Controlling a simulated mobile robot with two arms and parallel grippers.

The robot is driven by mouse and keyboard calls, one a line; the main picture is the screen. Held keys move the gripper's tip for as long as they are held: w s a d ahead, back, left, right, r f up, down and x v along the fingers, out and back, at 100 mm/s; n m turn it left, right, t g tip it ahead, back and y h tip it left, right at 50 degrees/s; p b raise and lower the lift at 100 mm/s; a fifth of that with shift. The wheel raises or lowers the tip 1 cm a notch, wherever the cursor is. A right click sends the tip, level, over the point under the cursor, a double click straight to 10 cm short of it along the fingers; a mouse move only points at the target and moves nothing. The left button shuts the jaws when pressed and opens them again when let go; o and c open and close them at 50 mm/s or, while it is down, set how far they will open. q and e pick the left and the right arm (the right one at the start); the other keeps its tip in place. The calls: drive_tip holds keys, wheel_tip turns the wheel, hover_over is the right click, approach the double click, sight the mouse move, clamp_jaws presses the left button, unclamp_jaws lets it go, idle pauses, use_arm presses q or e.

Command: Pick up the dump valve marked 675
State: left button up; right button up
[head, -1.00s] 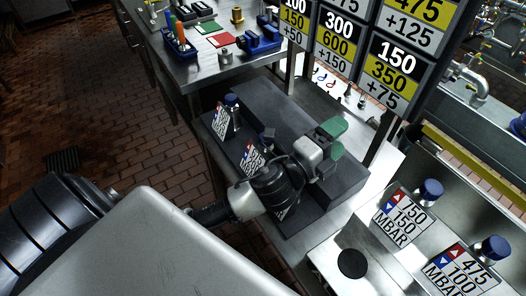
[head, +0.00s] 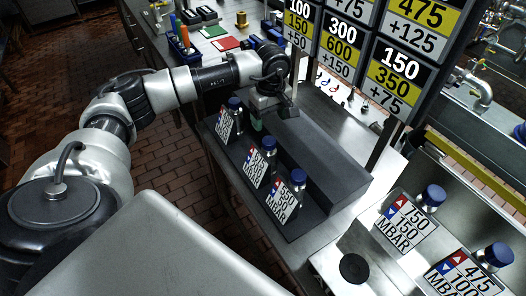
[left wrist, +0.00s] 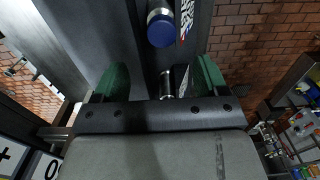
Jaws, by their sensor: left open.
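Three blue-capped valves stand in a row on the dark stepped stand, each with a white label plate: a far one (head: 235,104), a middle one (head: 268,146) and a near one (head: 297,178). My left gripper (head: 268,114) is open, pointing down beside the far valve. In the left wrist view its green fingers (left wrist: 160,80) stand apart. A blue cap (left wrist: 161,28) shows ahead of them, and a metal stem with a dark plate shows between them. My right gripper is not in view.
The dark stand (head: 325,150) has a raised block behind the row. Two more valves, labelled 750/150 (head: 407,222) and 475/100 (head: 465,278), stand on the steel surface at right. Number boards (head: 340,50) hang at the back. A cluttered bench (head: 225,38) lies beyond.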

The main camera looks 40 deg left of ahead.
sight(269, 140)
use_arm(q)
wheel_tip(269, 140, down, 5)
drive_tip(key=shift+d+r+p, duration=0.1)
drive_tip(key=shift+p, duration=0.3)
drive_tip(key=f+p, duration=0.1)
drive_tip(key=f, duration=0.1)
drive_tip(key=f+p, duration=0.1)
drive_tip(key=f, duration=0.2)
drive_tip(key=shift+s, duration=0.2)
drive_tip(key=shift+f, duration=0.25)
drive_tip(key=shift+c, duration=0.4)
